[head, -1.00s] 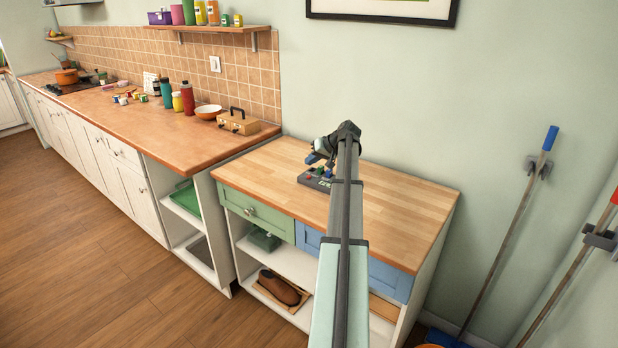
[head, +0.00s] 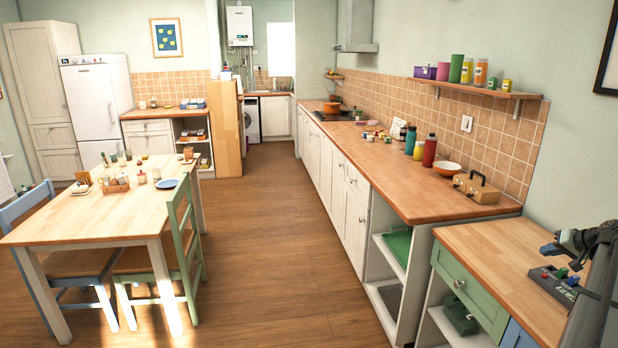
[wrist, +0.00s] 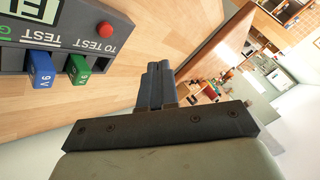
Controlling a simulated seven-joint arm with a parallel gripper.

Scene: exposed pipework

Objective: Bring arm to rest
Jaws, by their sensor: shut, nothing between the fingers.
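My gripper (head: 556,245) is at the right edge of the head view, above the wooden top of the low cabinet. In the wrist view its two dark fingers (wrist: 160,84) are together, with nothing between them. A dark grey tester (head: 552,281) with coloured parts lies on the cabinet top below and beside my gripper. In the wrist view the tester (wrist: 55,38) shows a screen, a red button, a blue block marked 9V and a green block. The fingers are apart from it.
The low cabinet (head: 500,251) has a green drawer. The long counter (head: 411,185) beside it holds bottles, an orange bowl and a brown case (head: 476,189). A wall shelf (head: 474,87) hangs above. A dining table (head: 120,212) with chairs stands at left. Open floor lies between.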

